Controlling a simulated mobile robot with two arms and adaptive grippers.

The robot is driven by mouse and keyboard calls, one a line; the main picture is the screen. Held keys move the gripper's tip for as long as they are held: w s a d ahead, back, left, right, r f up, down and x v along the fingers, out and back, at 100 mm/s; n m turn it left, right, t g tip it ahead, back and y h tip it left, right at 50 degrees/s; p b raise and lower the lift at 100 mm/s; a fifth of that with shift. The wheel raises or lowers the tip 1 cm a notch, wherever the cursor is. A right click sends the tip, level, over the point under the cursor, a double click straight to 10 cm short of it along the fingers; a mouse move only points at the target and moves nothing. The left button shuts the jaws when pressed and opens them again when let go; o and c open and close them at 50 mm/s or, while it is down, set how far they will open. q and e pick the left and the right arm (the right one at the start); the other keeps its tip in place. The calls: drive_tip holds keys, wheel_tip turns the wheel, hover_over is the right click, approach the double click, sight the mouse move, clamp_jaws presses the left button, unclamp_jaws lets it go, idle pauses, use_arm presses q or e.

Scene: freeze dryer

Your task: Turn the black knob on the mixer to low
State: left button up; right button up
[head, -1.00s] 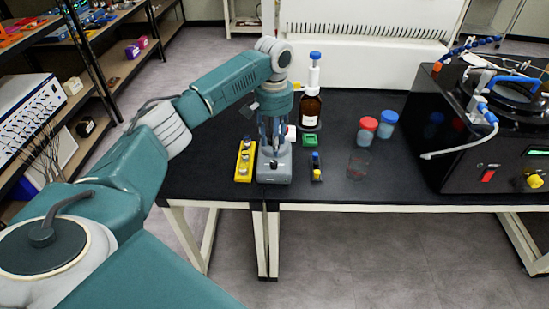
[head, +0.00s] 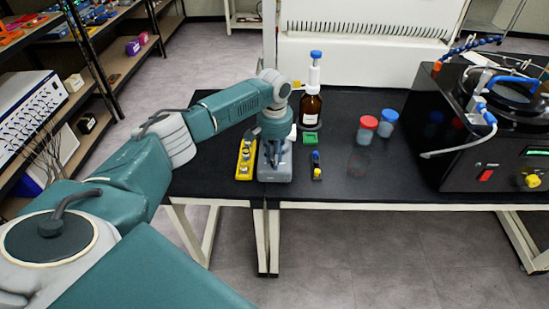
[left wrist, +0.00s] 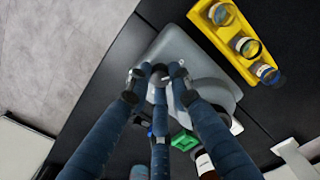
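The grey mixer (head: 276,174) stands near the front edge of the black table, and it also shows in the left wrist view (left wrist: 178,45). My left gripper (head: 272,160) points down at the mixer's front part from above. My right gripper is not in view.
A yellow rack (head: 245,160) with vials stands close left of the mixer. Red- and blue-lidded jars (head: 367,130) and a black freeze dryer (head: 470,150) stand farther right.

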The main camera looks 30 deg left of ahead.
use_arm(q)
drive_tip(key=shift+m, duration=0.3)
clamp_jaws()
drive_tip(key=shift+r+m+p, duration=0.1)
drive_tip(key=shift+m+p, duration=0.75)
drive_tip(key=shift+m, duration=0.05)
drive_tip(key=m+p, duration=0.1)
drive_tip(key=m, duration=0.1)
drive_tip(key=shift+m, duration=0.3)
drive_tip(key=m+p, duration=0.1)
drive_tip(key=m, duration=0.2)
drive_tip(key=shift+m, duration=0.3)
drive_tip(key=shift+a+m, duration=0.1)
drive_tip(key=shift+m, duration=1.4)
drive_tip(key=o, duration=0.9)
unclamp_jaws()
